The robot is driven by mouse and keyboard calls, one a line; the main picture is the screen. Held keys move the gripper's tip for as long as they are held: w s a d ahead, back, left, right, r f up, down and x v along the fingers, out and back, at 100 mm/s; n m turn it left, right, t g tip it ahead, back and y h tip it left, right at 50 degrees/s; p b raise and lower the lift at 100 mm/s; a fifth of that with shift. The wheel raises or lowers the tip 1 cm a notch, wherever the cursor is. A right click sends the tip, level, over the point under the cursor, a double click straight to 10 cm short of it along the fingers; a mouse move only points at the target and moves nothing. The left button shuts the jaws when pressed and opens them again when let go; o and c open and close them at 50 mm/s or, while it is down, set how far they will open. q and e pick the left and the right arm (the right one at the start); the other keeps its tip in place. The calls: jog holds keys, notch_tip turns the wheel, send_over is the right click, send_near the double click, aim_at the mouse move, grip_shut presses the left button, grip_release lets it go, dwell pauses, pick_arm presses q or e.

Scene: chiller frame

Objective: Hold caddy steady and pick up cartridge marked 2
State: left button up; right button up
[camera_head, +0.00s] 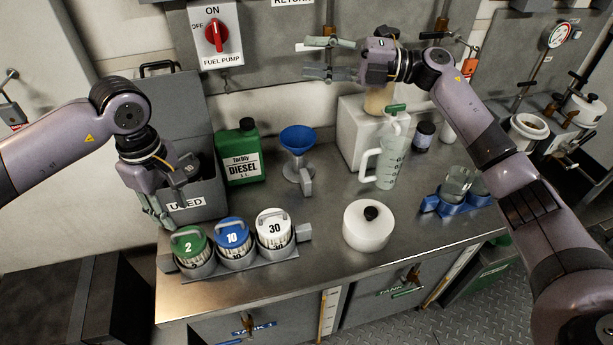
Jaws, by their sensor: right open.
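The caddy (243,267) stands at the front left of the steel bench and holds three cartridges in a row. The green-topped cartridge marked 2 (188,247) is at its left end. The blue cartridge marked 10 (232,236) is in the middle and the white cartridge marked 30 (272,228) is at the right. My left gripper (170,213) points down just above and behind cartridge 2; whether it touches the cartridge or how far its fingers are apart is unclear. My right gripper (318,58) is open and empty, high up by the back wall, far from the caddy.
A grey bin marked USED (205,202) stands behind the caddy. A green diesel can (242,155), blue funnel (298,139), clear jug (385,163), white lidded pot (367,230) and blue glass holder (443,206) are on the bench. Bare bench lies between the caddy and pot.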

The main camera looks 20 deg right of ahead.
jog(key=s+a+f+n+g+h, duration=0.3)
jog(key=s+a+f+n+g, duration=0.25)
jog(key=a+n, duration=0.2)
jog(key=n+h, duration=1.3)
jog(key=h, duration=0.2)
send_over(306, 226)
notch_tip(306, 226, down, 14)
jog(key=shift+g, duration=0.35)
notch_tip(306, 226, down, 17)
jog(key=shift+r, duration=0.2)
grip_shut()
